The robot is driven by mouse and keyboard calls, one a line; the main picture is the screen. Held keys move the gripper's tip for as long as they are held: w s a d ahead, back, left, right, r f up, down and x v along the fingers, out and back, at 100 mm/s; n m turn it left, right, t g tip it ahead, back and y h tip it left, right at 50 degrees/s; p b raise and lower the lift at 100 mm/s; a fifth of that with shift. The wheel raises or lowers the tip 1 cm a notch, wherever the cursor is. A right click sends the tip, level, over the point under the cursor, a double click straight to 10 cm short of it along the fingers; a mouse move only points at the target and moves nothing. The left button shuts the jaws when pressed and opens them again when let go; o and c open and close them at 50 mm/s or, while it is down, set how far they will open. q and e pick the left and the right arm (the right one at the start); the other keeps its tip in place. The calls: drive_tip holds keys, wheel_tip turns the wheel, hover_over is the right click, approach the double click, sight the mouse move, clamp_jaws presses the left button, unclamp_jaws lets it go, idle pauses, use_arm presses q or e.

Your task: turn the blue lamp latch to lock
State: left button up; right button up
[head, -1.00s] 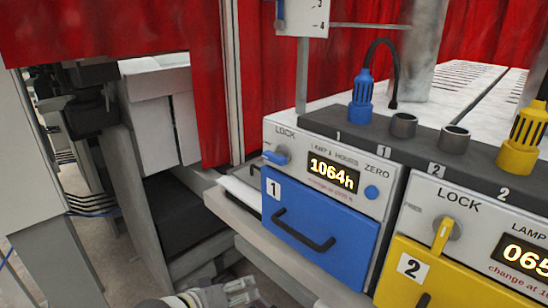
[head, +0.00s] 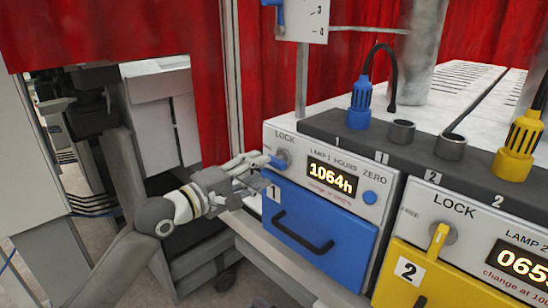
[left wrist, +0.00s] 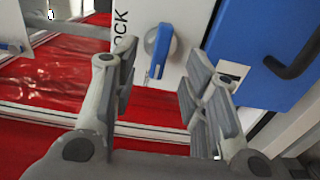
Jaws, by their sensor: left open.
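The blue lamp latch (head: 277,162) is a short blue lever on a round grey knob, at the upper left of the lamp 1 panel under the word LOCK. In the head view its lever points left, slightly down. My left gripper (head: 258,170) is right at the latch, coming from the left, and partly hides its outer end. In the left wrist view the latch (left wrist: 158,50) shows beyond and between the spread fingers of my left gripper (left wrist: 158,82), with no clear contact. The gripper is open and empty. My right gripper is not in view.
Below the latch is a blue drawer (head: 300,232) with a black handle. A yellow latch (head: 438,240) and yellow drawer (head: 407,272) are at the right. The display (head: 331,178) reads 1064h. A blue plug (head: 361,105) stands above, and red curtains (head: 200,80) hang behind.

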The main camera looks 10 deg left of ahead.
sight(271, 163)
use_arm(q)
drive_tip(key=shift+p+x, duration=0.7)
drive_tip(key=shift+x, duration=2.3)
drive_tip(key=shift+s+a+r, duration=0.1)
drive_tip(key=shift+s, duration=0.05)
clamp_jaws()
